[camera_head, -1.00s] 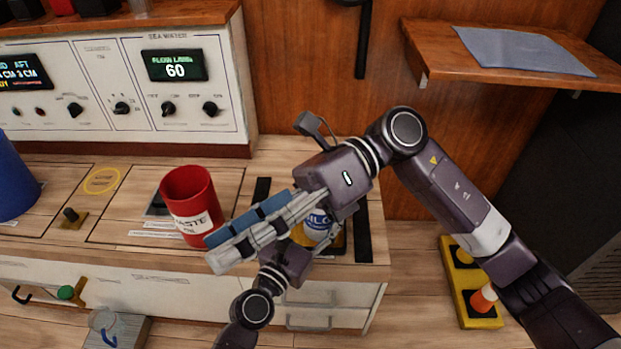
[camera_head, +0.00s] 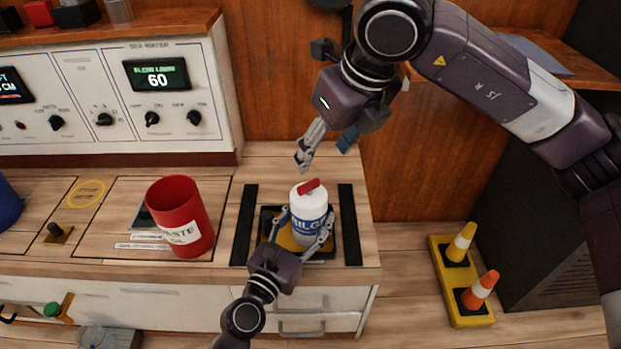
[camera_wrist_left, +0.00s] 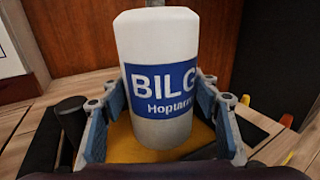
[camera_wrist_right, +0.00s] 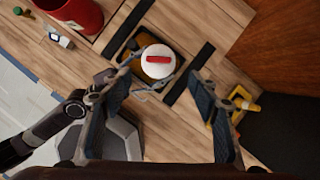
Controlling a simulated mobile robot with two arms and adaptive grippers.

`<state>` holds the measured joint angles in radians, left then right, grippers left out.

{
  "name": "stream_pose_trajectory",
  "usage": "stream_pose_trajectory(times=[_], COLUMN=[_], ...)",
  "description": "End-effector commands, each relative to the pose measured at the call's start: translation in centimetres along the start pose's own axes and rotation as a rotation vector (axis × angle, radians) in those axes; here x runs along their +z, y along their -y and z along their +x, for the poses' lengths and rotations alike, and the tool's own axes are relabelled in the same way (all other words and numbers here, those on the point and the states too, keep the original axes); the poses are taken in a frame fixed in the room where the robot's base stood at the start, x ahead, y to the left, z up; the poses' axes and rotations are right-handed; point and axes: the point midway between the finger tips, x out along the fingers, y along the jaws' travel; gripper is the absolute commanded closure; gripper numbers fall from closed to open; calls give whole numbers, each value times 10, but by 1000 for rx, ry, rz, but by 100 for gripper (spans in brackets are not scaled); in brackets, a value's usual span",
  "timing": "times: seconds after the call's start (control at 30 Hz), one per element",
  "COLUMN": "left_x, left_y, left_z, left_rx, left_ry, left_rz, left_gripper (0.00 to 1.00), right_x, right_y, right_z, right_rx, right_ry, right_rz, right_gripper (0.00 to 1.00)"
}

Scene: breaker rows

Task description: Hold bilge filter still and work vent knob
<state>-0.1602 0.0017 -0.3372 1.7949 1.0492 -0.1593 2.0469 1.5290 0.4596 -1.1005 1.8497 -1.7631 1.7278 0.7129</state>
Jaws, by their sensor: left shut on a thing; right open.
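The bilge filter (camera_head: 309,209) is a white canister with a blue BILGE label, standing upright on a yellow and black base on the counter. Its vent knob (camera_head: 309,187) is a red bar on the white top; it also shows in the right wrist view (camera_wrist_right: 158,59). My left gripper (camera_head: 296,236) is shut around the filter's sides, low on the body. In the left wrist view the filter (camera_wrist_left: 160,100) stands between its blue-padded fingers. My right gripper (camera_head: 325,151) is open and empty, above and behind the filter, apart from the knob.
A red waste cup (camera_head: 180,215) stands left of the filter. Black strips (camera_head: 349,225) flank the filter's base. A control panel (camera_head: 120,100) stands at the back left. Orange and yellow cones (camera_head: 480,290) on a yellow stand are on the floor to the right.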

Motion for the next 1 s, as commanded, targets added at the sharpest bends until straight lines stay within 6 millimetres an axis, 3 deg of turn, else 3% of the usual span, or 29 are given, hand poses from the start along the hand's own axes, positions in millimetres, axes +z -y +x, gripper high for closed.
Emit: stream_pose_trajectory(times=[0.3,0.5,0.7,1.0], left_x=[2,2,2,2], left_y=[0,0,0,0], left_z=[0,0,0,0], left_rx=[1,1,1,1], left_ry=[4,4,4,4], left_rz=[0,0,0,0], left_gripper=[89,89,89,89], right_x=[-2,-1,-1,-1], right_y=[-2,-2,-2,-2], right_z=[63,95,108,109], right_rx=[6,6,5,6], right_ry=[-6,-5,-3,-3], right_rz=[-2,-2,-3,-3], right_gripper=[45,45,45,47])
